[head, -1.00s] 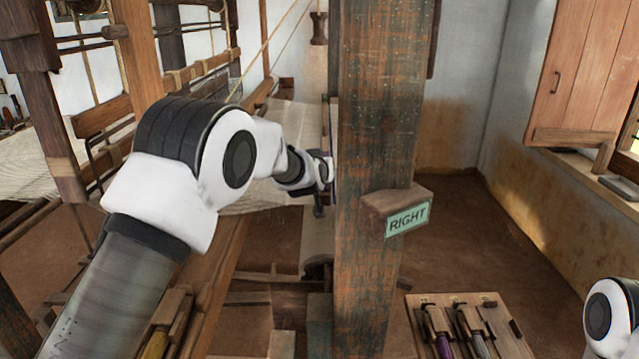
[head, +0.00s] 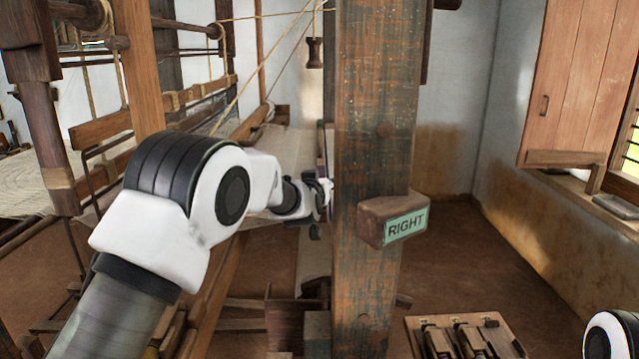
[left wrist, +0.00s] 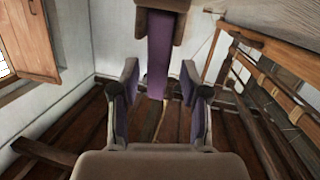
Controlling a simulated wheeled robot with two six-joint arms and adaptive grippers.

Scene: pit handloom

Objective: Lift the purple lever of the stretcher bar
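In the left wrist view a purple strip (left wrist: 159,55), which looks like the lever, hangs from a grey-brown block (left wrist: 141,22) at the top. It shows between the two fingers of my left gripper (left wrist: 159,72), with a gap on each side in the picture. The fingers are apart and hold nothing; I cannot tell how far the strip is from them in depth. In the head view my left gripper (head: 322,196) is beside the left edge of the wooden post, which hides part of what is there. My right gripper is outside the frames.
The thick worn post (head: 375,120) with a RIGHT sign (head: 405,224) stands in the middle. The wooden loom frame (head: 105,125) is at the left. A tool board (head: 500,337) lies low at the right, and bare floor (head: 480,265) extends behind it.

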